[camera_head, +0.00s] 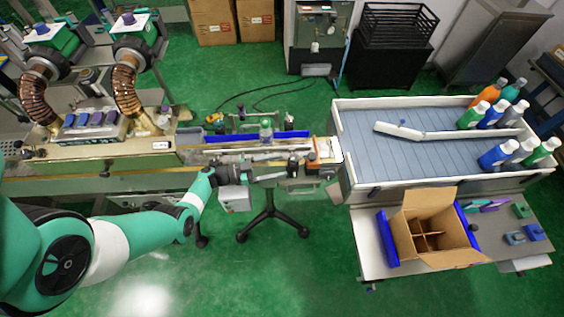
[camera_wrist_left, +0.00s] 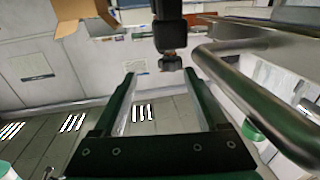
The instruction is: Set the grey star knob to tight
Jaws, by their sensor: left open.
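The grey star knob (camera_wrist_left: 170,63) shows in the left wrist view as a small dark grey lobed knob below a black post. It is just beyond the fingertips of my left gripper (camera_wrist_left: 162,76), between their lines and nearer the right finger. The two fingers are spread wide with nothing between them, and the knob looks clear of both. In the head view my left gripper (camera_head: 232,174) is at the front side of the conveyor machine; the knob is too small to make out there. My right gripper is not in view.
In the wrist view a thick metal rail (camera_wrist_left: 255,105) runs close along the right finger. In the head view a grey box (camera_head: 235,199) hangs below the gripper, and a tripod stand (camera_head: 271,222) is under the machine. An open carton (camera_head: 425,232) stands on the right-hand table.

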